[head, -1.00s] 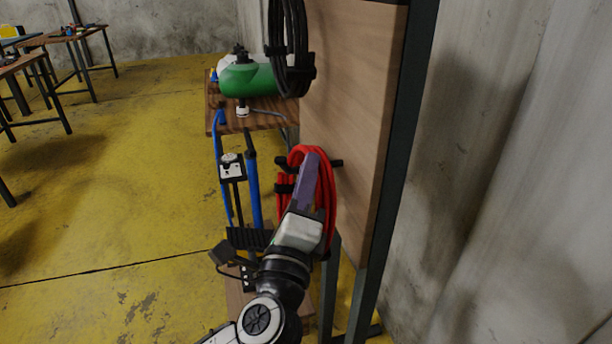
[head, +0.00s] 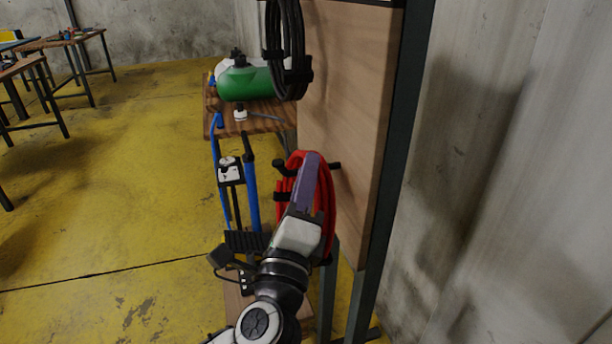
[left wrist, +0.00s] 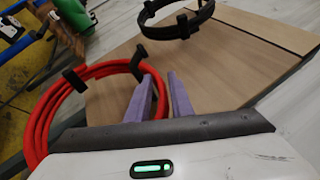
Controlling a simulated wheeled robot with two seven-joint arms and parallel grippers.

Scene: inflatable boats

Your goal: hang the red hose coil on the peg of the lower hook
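The red hose coil (head: 328,200) stands upright beside the wooden panel, bound with black straps. My left gripper (head: 308,178) is at the coil; in the left wrist view its two purple fingers (left wrist: 162,98) stand a little apart with red hose between them, and the coil (left wrist: 46,112) loops out to the left. The lower hook's black peg (head: 280,166) shows left of the coil's upper part, with another black part on its right; the coil's top appears to pass over it. The contact is hidden by the coil and fingers. My right gripper is not in view.
A black hose coil (head: 285,50) hangs higher on the wooden panel (head: 350,110). A green tank (head: 245,84) sits on a wooden shelf (head: 268,122). A blue and black pump (head: 252,195) stands left of the red coil.

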